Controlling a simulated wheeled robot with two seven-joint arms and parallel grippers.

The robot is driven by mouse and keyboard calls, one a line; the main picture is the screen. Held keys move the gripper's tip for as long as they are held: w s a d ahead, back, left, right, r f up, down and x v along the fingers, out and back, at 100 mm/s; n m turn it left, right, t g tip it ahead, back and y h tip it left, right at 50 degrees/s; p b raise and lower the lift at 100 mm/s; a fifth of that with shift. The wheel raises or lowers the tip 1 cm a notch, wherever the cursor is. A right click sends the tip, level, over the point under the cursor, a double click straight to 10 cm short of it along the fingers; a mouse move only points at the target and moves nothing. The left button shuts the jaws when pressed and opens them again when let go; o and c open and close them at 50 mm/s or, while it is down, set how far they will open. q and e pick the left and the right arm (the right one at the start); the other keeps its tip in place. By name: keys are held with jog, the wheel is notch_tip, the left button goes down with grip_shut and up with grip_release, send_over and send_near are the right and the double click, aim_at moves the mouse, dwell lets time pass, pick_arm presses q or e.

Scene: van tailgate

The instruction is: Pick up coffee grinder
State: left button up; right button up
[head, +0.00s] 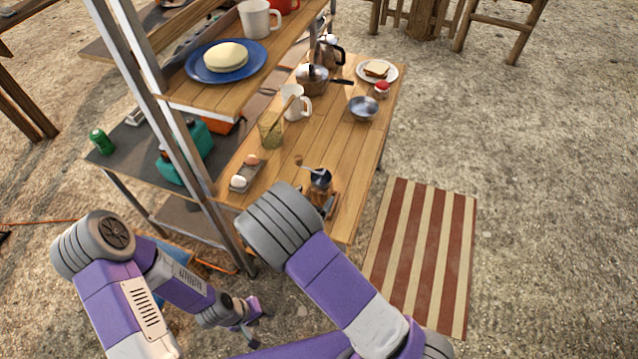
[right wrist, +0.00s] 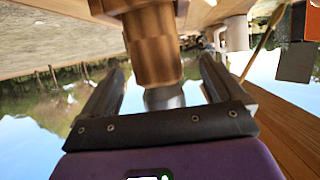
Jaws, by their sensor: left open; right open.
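The coffee grinder (head: 320,180) stands near the front edge of the wooden table, with a dark metal bowl, a wooden base and a crank with a knob. My right arm partly hides its lower part in the head view. In the right wrist view the grinder's brown wooden body (right wrist: 153,48) appears upside down, in line with the gap between the fingers of my right gripper (right wrist: 160,82). That gripper is open; I cannot tell whether a finger touches the grinder. My left gripper (head: 250,322) is open, low and away from the table.
Left of the grinder are a small tray (head: 246,174) with eggs and a glass jar (head: 271,130). A white mug (head: 296,103), a metal bowl (head: 363,107) and a pan (head: 312,79) stand farther back. A shelf post (head: 165,110) rises at left. A striped mat (head: 420,255) lies right.

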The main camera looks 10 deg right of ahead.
aim_at(321, 189)
jog(key=shift+w+d+f, duration=0.25)
jog(key=shift+w+d, duration=0.1)
jog(key=shift+d, duration=0.2)
jog(key=x, duration=0.4)
jog(key=shift+b, duration=0.4)
jog(key=shift+r, duration=0.1)
jog(key=c, duration=1.4)
